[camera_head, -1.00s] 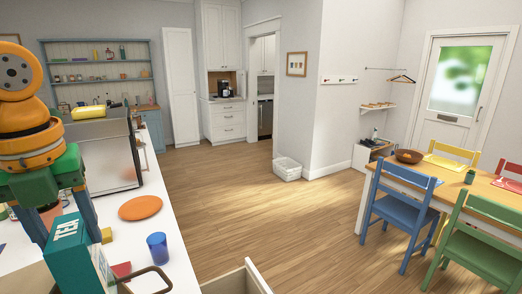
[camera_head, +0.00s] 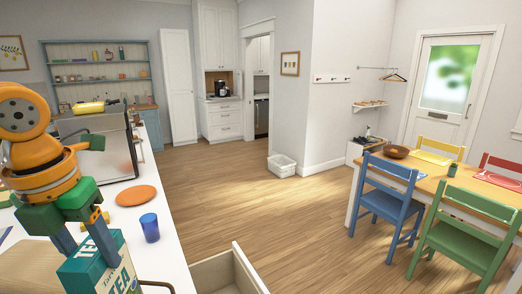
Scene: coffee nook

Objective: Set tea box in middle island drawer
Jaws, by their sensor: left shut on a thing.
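The teal and white tea box (camera_head: 113,273) is at the lower left, partly cut off by the bottom edge of the view. My left gripper (camera_head: 84,243) comes down from above with its blue fingers at the box's top, shut on it. The box is tilted, with its top and lettered sides showing. An open drawer (camera_head: 237,272) with pale walls juts from the white counter, right of the box. Only its far part shows, and I cannot tell which island drawer it is. My right gripper is out of view.
On the white counter (camera_head: 165,245) are a blue cup (camera_head: 150,228), an orange plate (camera_head: 136,195) and a wooden board (camera_head: 30,265). A metal appliance (camera_head: 105,150) stands farther back. Open wooden floor (camera_head: 240,200) lies to the right, before the table and chairs.

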